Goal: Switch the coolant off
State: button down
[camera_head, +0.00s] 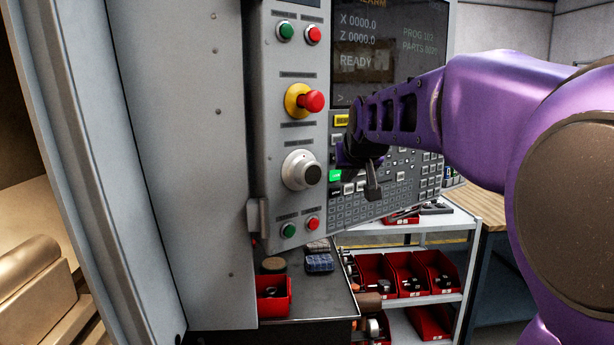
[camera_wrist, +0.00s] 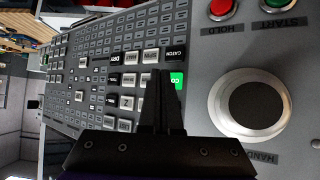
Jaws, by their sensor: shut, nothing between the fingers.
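The control panel keypad (camera_head: 385,185) is below the machine's screen. One key, the coolant key by its partly visible "CO" label, is lit green (camera_head: 335,176), at the keypad's left edge. In the wrist view the lit green key (camera_wrist: 178,80) shows just right of my fingertips, partly covered by them. My gripper (camera_wrist: 162,78) is shut and empty, its fingers pointing at the keypad beside that key. In the head view my gripper (camera_head: 372,187) is in front of the keypad, right of the green key. Whether the fingertips touch the panel I cannot tell.
A large handwheel knob (camera_head: 301,170), a red emergency button (camera_head: 311,101) on a yellow ring, and green and red buttons (camera_head: 298,32) are left of the keypad. The screen (camera_head: 362,50) reads READY. Red bins (camera_head: 408,273) stand on a shelf below.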

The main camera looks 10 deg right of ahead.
dwell(0.3)
jog(key=shift+w+a, duration=0.2)
jog(key=shift+w, duration=0.2)
jog(key=shift+w+a, duration=0.2)
jog(key=shift+w, duration=0.1)
dwell(0.6)
jog(key=shift+s+d, duration=0.1)
jog(key=shift+s, duration=0.05)
jog(key=shift+s+d, duration=0.3)
jog(key=shift+s, duration=0.25)
jog(key=s+b, duration=0.1)
jog(key=s+d, duration=0.1)
jog(key=s, duration=0.1)
jog(key=s+d+b, duration=0.1)
jog(key=shift+s+d+b, duration=0.15)
jog(key=shift+s+b, duration=0.1)
jog(key=shift+b, duration=0.05)
